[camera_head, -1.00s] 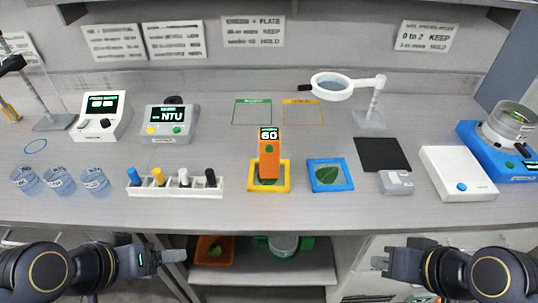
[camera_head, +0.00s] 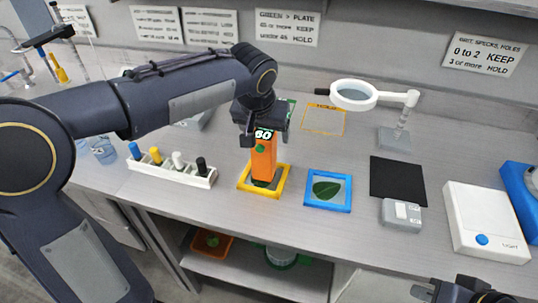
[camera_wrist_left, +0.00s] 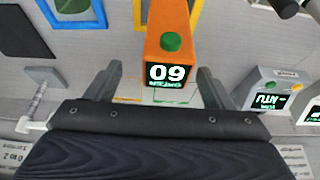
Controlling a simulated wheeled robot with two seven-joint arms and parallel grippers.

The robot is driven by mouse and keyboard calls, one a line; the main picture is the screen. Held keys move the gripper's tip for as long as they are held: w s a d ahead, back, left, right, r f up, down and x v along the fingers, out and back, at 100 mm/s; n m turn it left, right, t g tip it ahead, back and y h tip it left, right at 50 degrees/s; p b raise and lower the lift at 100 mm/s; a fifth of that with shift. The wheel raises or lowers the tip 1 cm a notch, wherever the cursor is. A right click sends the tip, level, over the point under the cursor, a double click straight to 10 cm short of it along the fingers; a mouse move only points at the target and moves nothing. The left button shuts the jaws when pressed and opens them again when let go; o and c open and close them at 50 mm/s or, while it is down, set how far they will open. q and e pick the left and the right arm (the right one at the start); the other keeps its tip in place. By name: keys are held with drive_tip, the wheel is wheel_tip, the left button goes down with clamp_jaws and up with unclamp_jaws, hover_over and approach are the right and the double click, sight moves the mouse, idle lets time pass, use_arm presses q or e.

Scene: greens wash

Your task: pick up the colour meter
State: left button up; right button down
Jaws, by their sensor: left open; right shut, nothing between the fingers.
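My right gripper (camera_head: 428,291) is at the lower right edge, away from the bench objects, partly cut off.
A blue frame with a leaf (camera_head: 327,189) lies right of the meter. A magnifier (camera_head: 355,95), black mat (camera_head: 398,180), small grey device (camera_head: 401,215) and white light box (camera_head: 485,222) are to the right. My left arm covers the bench's left side.

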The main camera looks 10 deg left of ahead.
sight(264, 155)
use_arm(q)
drive_tip(key=x, duration=0.6)
drive_tip(key=shift+s+a+f+p, duration=0.15)
drive_tip(key=shift+s+a+p, duration=0.2)
drive_tip(key=shift+a, duration=0.05)
drive_tip(key=c, duration=1.2)
drive_tip(key=shift+r, duration=0.2)
